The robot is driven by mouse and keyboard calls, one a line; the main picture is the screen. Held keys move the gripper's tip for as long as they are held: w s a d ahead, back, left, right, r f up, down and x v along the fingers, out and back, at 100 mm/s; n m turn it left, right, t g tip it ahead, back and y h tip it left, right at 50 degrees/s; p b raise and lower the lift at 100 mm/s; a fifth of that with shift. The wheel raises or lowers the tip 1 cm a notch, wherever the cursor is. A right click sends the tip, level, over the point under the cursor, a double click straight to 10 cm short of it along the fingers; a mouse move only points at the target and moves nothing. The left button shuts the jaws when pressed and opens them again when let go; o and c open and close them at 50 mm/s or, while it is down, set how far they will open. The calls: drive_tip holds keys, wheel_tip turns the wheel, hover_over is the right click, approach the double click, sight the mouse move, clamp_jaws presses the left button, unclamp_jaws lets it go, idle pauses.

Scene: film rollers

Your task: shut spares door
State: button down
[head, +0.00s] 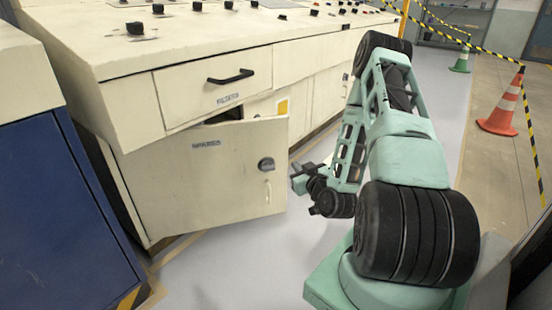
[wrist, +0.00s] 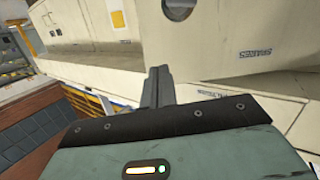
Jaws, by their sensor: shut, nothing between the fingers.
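The spares door (head: 205,180) is a cream panel with a "SPARES" label and a dark round latch (head: 266,164) near its right edge. It stands ajar, swung out from the cabinet below the drawer, with a dark gap along its top. In the wrist view the door (wrist: 215,40) appears upside down with its label at right. My gripper (head: 298,178) is just right of the door's free edge, low down. In the wrist view its fingers (wrist: 158,75) are together and empty, close to the door edge; I cannot tell whether they touch it.
A closed drawer (head: 215,88) with a black handle is above the door, under the console top (head: 180,40). A blue cabinet (head: 60,210) stands at left. Grey floor (head: 235,265) in front of the door is clear.

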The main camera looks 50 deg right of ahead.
drive_tip(key=w+d+m+h+b, duration=0.2)
drive_tip(key=w+d+b, duration=0.6)
drive_tip(key=b, duration=0.5)
drive_tip(key=shift+w+d+r, duration=0.2)
drive_tip(key=shift+w+r, duration=0.25)
drive_tip(key=shift+w, duration=0.5)
drive_tip(key=shift+w, duration=0.1)
